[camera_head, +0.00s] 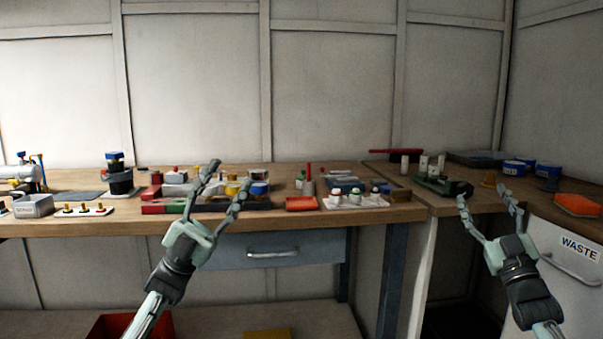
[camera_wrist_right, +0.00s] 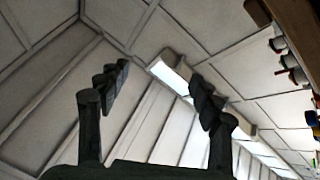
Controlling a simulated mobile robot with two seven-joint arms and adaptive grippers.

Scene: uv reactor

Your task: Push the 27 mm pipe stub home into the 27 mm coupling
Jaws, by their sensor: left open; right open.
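Several small off-white cylinders stand at the back of the right bench, among them one at the left (camera_head: 404,165) and one at the right (camera_head: 440,162). They look like pipe pieces, but I cannot tell which is the 27 mm stub or the 27 mm coupling. A dark green fixture (camera_head: 440,184) lies just in front of them. My left gripper (camera_head: 229,176) is open, raised before the left bench. My right gripper (camera_head: 482,194) is open, in front of the right bench, right of the fixture. In the right wrist view its open fingers (camera_wrist_right: 158,78) hold nothing.
Blue tubs (camera_head: 514,168) and an orange tray (camera_head: 577,205) stand at right. A white waste bin (camera_head: 570,255) is below. Room before the benches is free.

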